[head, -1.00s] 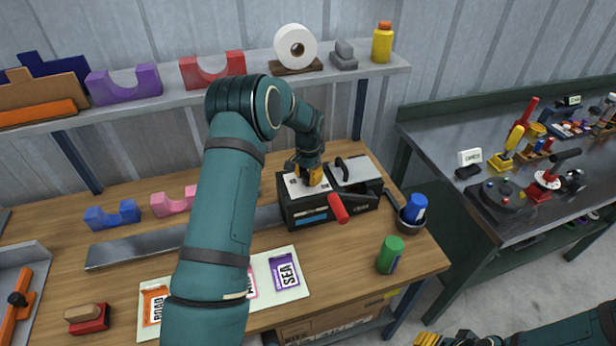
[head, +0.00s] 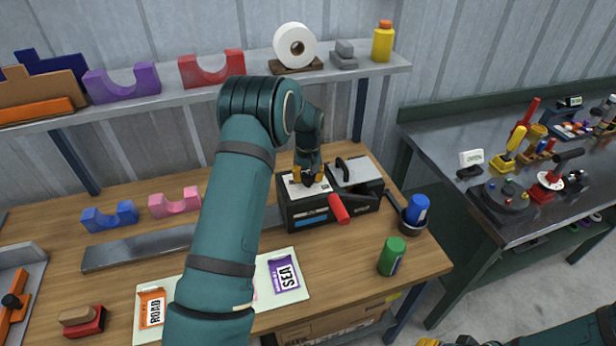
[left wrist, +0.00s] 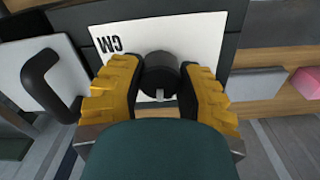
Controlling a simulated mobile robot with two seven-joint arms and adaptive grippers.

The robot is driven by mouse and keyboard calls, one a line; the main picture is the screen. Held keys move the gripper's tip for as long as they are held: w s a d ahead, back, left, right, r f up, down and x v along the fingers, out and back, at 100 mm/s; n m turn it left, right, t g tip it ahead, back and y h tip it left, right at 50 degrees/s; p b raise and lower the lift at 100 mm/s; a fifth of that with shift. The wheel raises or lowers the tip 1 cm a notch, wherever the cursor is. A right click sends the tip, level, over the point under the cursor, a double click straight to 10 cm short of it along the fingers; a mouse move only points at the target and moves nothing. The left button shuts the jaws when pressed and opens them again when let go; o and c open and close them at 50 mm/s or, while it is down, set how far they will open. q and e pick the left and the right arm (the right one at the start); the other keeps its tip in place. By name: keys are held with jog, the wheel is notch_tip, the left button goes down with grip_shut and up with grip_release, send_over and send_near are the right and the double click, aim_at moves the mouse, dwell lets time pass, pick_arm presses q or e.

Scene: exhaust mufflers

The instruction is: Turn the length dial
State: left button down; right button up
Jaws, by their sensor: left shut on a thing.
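The length dial (left wrist: 160,75) is a dark round knob with a pale mark, on a white plate (left wrist: 190,38) lettered in black. The plate is on top of a dark machine (head: 340,212) at the back of the wooden bench. My left gripper (left wrist: 162,88) has its yellow fingers on both sides of the dial and is shut on it. In the head view my left gripper (head: 309,177) hides most of the dial. My right gripper (head: 445,342) only partly shows at the bottom edge, and its fingers cannot be made out.
The machine has a black handle (head: 341,169) and a red-gripped lever (head: 338,207). A green can (head: 391,256) and a blue can (head: 415,209) stand to the right. A mat with labels (head: 262,262) lies in front. A shelf (head: 190,97) runs above the bench.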

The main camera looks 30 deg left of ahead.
aim_at(308, 175)
pick_arm(q)
jog(key=shift+n, duration=0.6)
jog(key=c, duration=0.5)
grip_release()
notch_tip(308, 175, up, 12)
dwell(0.6)
